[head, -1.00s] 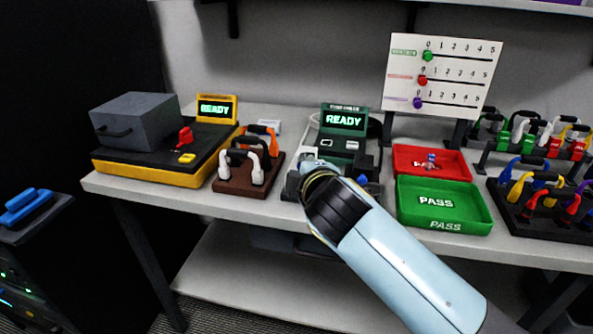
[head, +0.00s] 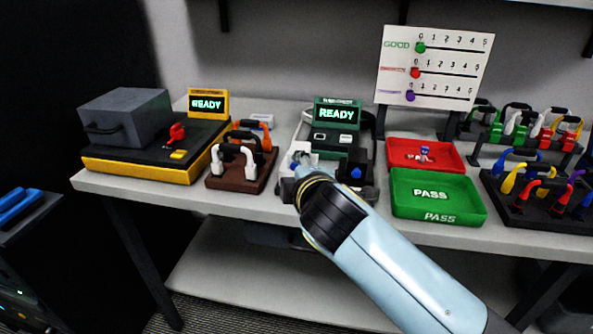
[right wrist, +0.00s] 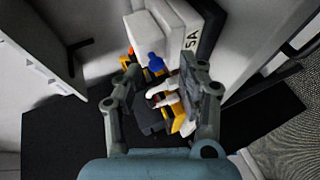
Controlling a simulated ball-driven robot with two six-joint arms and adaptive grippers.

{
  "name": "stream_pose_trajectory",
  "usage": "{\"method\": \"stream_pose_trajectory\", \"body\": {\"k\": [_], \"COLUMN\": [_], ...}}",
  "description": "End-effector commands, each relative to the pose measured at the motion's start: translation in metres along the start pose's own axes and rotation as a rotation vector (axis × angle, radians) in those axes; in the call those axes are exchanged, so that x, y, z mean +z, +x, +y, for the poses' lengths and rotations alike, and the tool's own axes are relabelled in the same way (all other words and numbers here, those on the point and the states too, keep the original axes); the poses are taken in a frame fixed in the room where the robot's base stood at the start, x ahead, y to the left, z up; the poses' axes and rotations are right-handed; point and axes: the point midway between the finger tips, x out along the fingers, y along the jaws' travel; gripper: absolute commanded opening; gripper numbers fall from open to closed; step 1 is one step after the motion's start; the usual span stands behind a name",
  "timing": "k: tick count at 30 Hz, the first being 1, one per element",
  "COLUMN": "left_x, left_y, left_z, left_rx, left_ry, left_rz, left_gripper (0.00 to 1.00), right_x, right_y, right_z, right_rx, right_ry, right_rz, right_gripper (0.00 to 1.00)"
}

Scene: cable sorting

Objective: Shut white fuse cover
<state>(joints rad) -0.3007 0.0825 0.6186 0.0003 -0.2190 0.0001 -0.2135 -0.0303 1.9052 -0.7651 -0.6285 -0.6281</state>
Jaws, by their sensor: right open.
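The green-screened fuse tester (head: 338,114) stands at the middle of the bench and reads READY. A white piece (head: 303,148), probably the fuse cover, shows at its front left, partly hidden by my right gripper (head: 304,166). Contact cannot be told. My left gripper is out of view.
A brown rack with white and orange cables (head: 240,178) stands left of the tester. A yellow-and-black station (head: 140,165) is farther left. Red (head: 452,165) and green PASS (head: 403,207) trays stand right. Cable racks (head: 520,212) fill the far right.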

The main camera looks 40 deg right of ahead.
Motion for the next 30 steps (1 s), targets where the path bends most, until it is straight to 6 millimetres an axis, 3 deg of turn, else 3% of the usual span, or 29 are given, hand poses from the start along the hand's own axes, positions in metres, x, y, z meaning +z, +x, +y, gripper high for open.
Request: {"method": "stream_pose_trajectory", "body": {"k": [6, 11, 30], "left_x": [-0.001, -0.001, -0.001], "left_y": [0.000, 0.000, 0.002], "left_z": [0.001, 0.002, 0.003], "left_rx": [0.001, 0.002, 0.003], "left_ry": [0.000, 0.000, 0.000], "left_rz": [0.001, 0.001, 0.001], "left_gripper": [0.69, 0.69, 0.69], "right_x": [0.001, 0.000, 0.000], "right_y": [-0.040, -0.058, -0.060], "right_z": [-0.001, -0.001, -0.001], "right_rx": [-0.002, -0.002, 0.002], "right_ry": [0.003, 0.001, -0.002], "right_rz": [-0.002, -0.001, 0.000], "right_gripper": [0.41, 0.41, 0.41]}}
